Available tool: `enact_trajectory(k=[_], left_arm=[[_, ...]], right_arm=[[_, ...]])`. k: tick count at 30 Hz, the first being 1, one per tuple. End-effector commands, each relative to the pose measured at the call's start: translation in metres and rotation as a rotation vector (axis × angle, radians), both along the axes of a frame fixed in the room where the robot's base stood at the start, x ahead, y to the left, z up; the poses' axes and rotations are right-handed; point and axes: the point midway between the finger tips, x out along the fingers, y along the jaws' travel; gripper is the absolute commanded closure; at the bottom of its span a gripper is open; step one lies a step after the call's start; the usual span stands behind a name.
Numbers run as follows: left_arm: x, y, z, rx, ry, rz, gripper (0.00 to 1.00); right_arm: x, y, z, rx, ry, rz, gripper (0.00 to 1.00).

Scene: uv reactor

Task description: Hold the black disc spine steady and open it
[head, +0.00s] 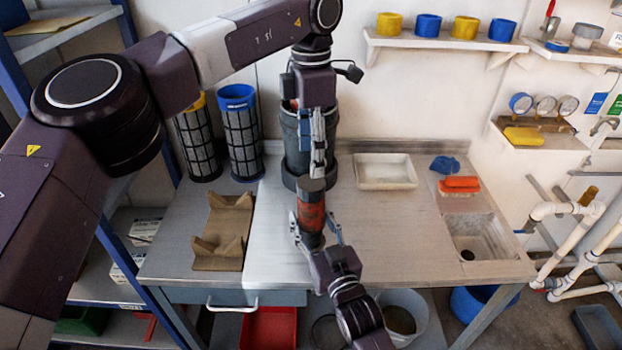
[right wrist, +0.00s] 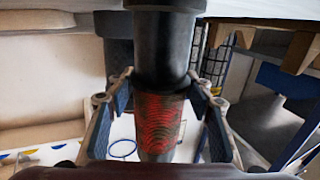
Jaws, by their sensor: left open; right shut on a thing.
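The disc spine (head: 311,210) stands upright over the bench in the head view, with a black upper part and a band of worn red discs below it. In the right wrist view its red, ridged disc stack (right wrist: 160,122) hangs under the black section. My right gripper (head: 317,233) is shut on it from the front, low on its body; its fingers flank the stack in the right wrist view (right wrist: 160,88). My left gripper (head: 317,168) points down just above the top of the spine, open and empty. Whether its fingertips touch the top, I cannot tell.
A dark grey canister (head: 293,160) stands right behind my left gripper. Two black mesh cylinders, one blue-rimmed (head: 240,135), stand at the back left.

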Motion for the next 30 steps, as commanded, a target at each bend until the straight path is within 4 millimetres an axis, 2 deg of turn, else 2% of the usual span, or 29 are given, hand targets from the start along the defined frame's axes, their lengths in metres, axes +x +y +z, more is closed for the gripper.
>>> enact_trajectory(k=[30], left_arm=[[-0.0002,-0.0004,-0.0005,0.000,0.001,-1.717,0.44]], right_arm=[[-0.0001,-0.0001,-0.0004,0.000,0.001,0.000,1.00]])
